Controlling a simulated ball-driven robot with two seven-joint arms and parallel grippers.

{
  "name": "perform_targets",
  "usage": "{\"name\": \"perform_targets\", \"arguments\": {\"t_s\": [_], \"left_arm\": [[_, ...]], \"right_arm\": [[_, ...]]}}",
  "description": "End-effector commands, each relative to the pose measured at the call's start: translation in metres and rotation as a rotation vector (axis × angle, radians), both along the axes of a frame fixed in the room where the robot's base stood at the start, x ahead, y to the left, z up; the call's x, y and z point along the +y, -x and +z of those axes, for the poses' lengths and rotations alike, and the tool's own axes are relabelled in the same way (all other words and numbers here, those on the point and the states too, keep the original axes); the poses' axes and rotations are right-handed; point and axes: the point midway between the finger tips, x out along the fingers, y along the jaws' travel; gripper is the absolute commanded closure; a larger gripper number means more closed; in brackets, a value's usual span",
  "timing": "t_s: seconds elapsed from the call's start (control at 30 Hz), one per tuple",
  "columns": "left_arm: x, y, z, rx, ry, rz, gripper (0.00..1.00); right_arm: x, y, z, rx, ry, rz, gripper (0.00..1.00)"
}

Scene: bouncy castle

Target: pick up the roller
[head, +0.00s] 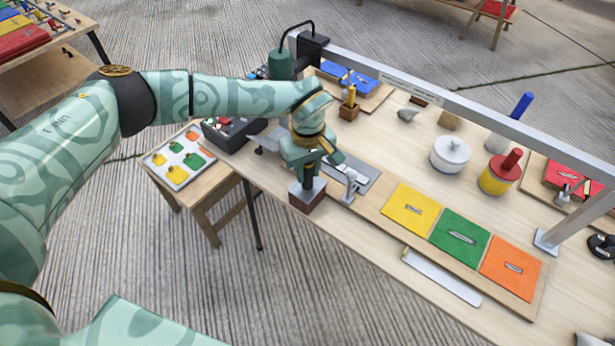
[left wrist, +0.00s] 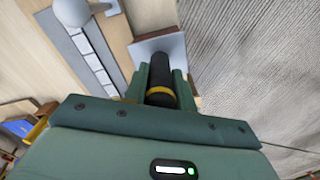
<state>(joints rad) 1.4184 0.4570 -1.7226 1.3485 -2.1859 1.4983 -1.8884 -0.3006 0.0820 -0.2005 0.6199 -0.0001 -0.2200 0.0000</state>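The roller shows in the left wrist view as a black handle with a yellow band (left wrist: 160,93), upright between my fingers. Its lower end meets a grey-topped block. In the head view the dark handle (head: 309,170) stands on this brown block (head: 307,197) at the table's front edge; the roller's working end is hidden. My left gripper (head: 310,163) reaches down over the handle. Its two green fingers (left wrist: 162,80) lie against both sides of the handle with no clear gap, so it looks shut on it. My right gripper is not in view.
A grey plate (head: 368,188) with a metal bracket lies right beside the block. Yellow, green and orange sheets (head: 460,245) lie further right. A metal rail (head: 420,92) spans above the table (head: 410,150). A white pot (head: 450,155) and a small side table (head: 180,168) stand nearby.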

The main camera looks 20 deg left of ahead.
Motion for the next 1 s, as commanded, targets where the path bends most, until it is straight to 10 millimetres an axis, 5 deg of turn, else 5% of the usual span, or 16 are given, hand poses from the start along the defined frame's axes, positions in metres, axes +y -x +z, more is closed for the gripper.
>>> {"name": "perform_targets", "arguments": {"t_s": [0.3, 0.8, 1.0], "left_arm": [[0.0, -0.001, 0.006, -0.003, 0.0, 0.0, 0.97], [0.0, 0.0, 0.102, -0.004, -0.001, 0.001, 0.97], [0.0, 0.0, 0.105, 0.0, 0.0, 0.001, 0.97]], "right_arm": [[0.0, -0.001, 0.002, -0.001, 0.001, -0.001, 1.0], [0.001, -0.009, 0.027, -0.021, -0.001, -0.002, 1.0], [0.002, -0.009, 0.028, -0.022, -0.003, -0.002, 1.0]]}}
